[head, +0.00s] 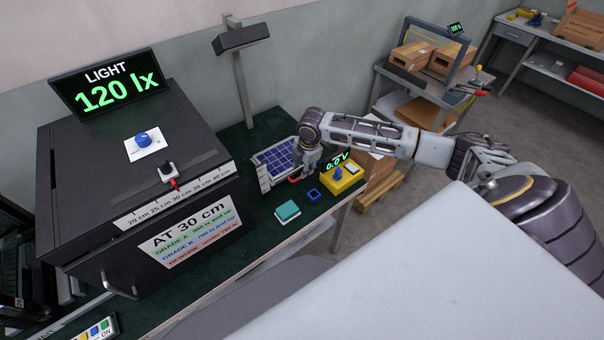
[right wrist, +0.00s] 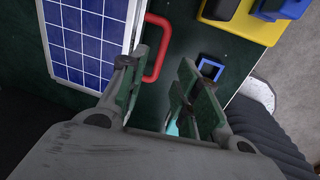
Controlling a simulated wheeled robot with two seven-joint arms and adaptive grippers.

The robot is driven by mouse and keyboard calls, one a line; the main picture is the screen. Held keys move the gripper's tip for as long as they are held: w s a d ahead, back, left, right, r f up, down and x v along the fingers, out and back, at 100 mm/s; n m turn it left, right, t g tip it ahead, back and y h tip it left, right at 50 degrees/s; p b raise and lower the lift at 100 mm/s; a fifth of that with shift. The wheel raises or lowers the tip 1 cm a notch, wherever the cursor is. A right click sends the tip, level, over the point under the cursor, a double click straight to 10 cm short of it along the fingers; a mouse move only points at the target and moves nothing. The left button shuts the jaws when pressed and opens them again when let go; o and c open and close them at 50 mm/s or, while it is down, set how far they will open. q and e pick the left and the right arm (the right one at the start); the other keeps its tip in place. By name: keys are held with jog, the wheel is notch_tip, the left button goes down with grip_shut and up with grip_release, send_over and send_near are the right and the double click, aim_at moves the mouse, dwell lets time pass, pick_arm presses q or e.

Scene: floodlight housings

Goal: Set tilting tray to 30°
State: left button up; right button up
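The tilting tray appears to be the frame bearing a blue solar panel (head: 273,160), on the green bench top behind the black light box. A white plate (head: 263,178) stands at its left side. A red D-shaped handle (right wrist: 161,52) sticks out from the panel's right edge in the right wrist view; it is partly hidden in the head view (head: 295,180). My right gripper (right wrist: 157,76) is open, its two fingers apart, with the handle near the left fingertip and nothing clamped. In the head view it hangs at the tray's right side (head: 306,170). The left gripper is not in view.
A yellow box (head: 347,182) with a blue knob and a green display stands right of the tray. A blue square frame (head: 314,195) and a teal block (head: 287,212) lie in front. A lamp post (head: 241,85) rises behind. The black light box (head: 130,180) fills the left.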

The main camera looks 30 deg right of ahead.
jog(key=shift+w+f, duration=0.25)
jog(key=shift+f, duration=1.05)
jog(key=shift+w+f, duration=0.2)
jog(key=shift+f, duration=1.1)
grip_shut()
